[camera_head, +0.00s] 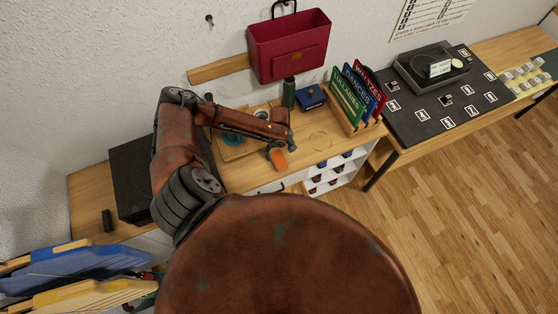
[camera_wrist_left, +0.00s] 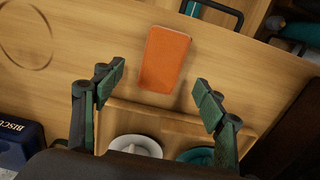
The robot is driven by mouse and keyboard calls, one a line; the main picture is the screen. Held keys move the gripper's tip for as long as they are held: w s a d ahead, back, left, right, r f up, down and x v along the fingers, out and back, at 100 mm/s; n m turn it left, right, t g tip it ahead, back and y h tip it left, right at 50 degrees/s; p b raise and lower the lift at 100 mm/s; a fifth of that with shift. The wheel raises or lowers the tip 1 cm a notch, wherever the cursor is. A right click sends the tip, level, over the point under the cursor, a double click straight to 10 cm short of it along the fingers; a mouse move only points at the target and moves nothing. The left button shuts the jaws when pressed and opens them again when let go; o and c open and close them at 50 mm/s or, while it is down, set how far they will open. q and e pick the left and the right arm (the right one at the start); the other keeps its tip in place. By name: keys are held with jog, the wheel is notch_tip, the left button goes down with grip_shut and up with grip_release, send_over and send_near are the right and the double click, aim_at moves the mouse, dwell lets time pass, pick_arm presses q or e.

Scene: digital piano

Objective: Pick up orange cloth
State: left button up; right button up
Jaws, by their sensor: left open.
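The orange cloth (camera_head: 279,158) is a small flat rectangle lying on the wooden desk (camera_head: 240,181) near its front edge. In the left wrist view the cloth (camera_wrist_left: 165,59) lies flat, just beyond and between my open fingertips. My left gripper (camera_head: 277,144) reaches over the desk from the left and is close to the cloth, not closed on it. The left wrist view shows both fingers (camera_wrist_left: 158,88) spread wide with nothing between the pads. My right gripper does not show.
A wooden tray (camera_wrist_left: 180,121) with a white dish (camera_wrist_left: 136,146) and a teal dish (camera_wrist_left: 196,156) lies beside the cloth. A green bottle (camera_head: 289,93), a blue box (camera_head: 311,97) and a book rack (camera_head: 357,97) stand behind and right. Bare desk lies right of the gripper.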

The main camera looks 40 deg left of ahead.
aim_at(279, 159)
pick_arm(q)
jog(key=f, duration=0.3)
jog(key=f+p, duration=0.1)
jog(key=f, duration=0.2)
jog(key=shift+s, duration=0.2)
jog(key=shift+r, duration=0.1)
jog(key=shift+c, duration=0.4)
jog(key=c, duration=1.1)
jog(key=shift+o, duration=0.2)
jog(key=shift+r, duration=0.15)
